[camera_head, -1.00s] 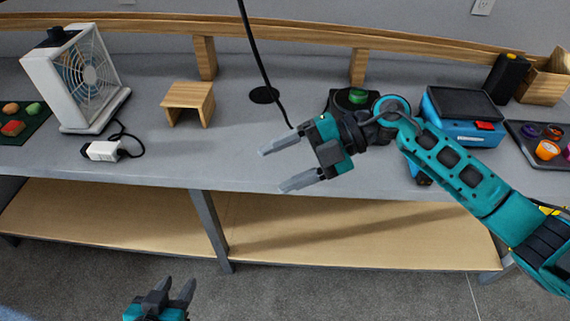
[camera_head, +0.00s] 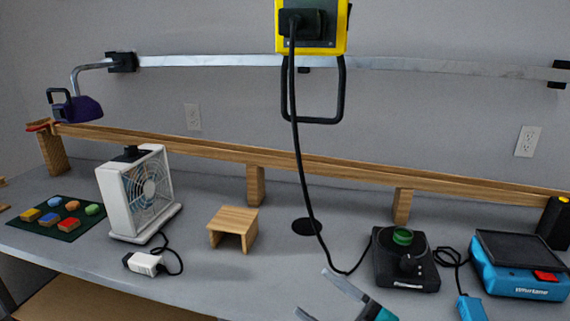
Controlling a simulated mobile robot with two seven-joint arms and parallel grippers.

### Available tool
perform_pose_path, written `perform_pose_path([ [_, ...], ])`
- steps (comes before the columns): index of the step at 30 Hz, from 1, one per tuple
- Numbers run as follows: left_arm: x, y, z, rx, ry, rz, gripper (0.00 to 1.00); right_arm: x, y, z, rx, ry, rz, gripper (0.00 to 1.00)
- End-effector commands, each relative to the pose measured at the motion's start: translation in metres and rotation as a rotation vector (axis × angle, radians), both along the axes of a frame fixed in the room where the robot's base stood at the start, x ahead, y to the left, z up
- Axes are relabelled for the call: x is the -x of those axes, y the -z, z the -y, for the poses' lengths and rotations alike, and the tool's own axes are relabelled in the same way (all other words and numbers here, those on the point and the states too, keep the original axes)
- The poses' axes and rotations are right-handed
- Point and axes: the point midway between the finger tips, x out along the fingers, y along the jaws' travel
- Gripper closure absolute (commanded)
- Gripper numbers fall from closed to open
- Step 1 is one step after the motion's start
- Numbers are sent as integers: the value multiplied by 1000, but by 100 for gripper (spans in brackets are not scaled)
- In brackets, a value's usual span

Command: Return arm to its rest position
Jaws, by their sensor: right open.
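My right gripper (camera_head: 325,297) is at the bottom edge of the head view, right of the middle. Its two grey fingers are spread apart with nothing between them. Only the fingers and a bit of the teal body (camera_head: 376,312) show; the rest of the right arm is below the picture. My left gripper is not in view.
On the grey bench (camera_head: 200,285) stand a white fan (camera_head: 125,205), a small wooden stand (camera_head: 236,219) and a blue device (camera_head: 524,285). A yellow box (camera_head: 341,28) hangs above with a black cable. A green mat (camera_head: 62,233) with coloured pieces lies left.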

Motion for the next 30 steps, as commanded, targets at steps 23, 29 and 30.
perform_pose_path([
  [23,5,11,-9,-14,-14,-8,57,129,224,113,-123,756,-1090,31],
  [29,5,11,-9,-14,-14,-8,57,129,224,113,-123,756,-1090,31],
  [30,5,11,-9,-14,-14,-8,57,129,224,113,-123,756,-1090,31],
])
